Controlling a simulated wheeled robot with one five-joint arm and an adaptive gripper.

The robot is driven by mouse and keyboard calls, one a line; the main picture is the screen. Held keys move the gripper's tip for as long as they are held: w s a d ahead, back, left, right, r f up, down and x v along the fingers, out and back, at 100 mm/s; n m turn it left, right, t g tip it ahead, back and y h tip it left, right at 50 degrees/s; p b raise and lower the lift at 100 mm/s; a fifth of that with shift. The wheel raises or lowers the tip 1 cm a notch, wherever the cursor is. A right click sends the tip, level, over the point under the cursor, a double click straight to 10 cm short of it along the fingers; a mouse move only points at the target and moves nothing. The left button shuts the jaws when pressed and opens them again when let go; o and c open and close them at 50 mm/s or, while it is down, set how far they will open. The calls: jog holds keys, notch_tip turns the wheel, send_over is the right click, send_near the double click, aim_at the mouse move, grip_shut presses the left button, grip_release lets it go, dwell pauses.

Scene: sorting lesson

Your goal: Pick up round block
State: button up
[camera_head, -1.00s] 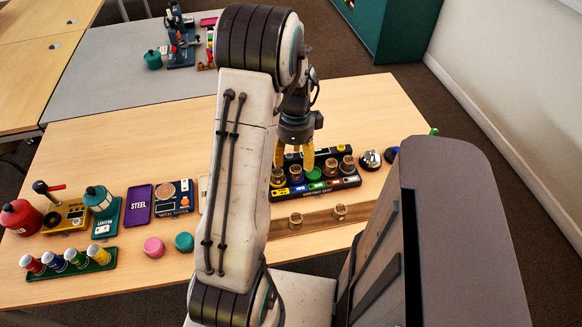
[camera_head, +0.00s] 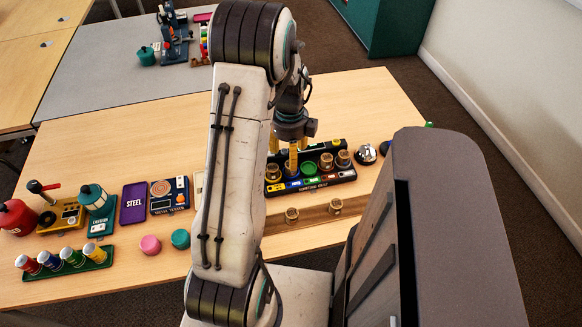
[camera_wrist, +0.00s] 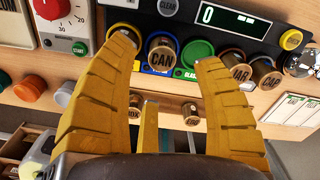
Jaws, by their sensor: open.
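My gripper (camera_head: 297,158) is open and empty above the dark sorting tray (camera_head: 318,183). In the wrist view, its yellow fingers (camera_wrist: 168,50) are spread, with a wooden cylinder marked CAN (camera_wrist: 162,52) between the tips, near the left one. I cannot tell whether they touch it. Several similar round wooden pieces sit in the tray, including one marked JAR (camera_wrist: 232,68) and one marked CAP (camera_wrist: 265,75). Two more (camera_head: 291,215) (camera_head: 336,206) stand on the wooden ledge in front. I cannot tell which is the round block. A green disc (camera_wrist: 198,50) shows in the tray.
A pink disc (camera_head: 150,245) and a teal disc (camera_head: 180,239) lie left of my arm. A silver dome (camera_head: 366,153) is right of the tray. The table's far middle is clear.

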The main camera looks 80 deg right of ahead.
jog(key=shift+s+f, duration=0.1)
jog(key=shift+f, duration=2.95)
jog(key=shift+c, duration=0.4)
jog(key=c, duration=0.9)
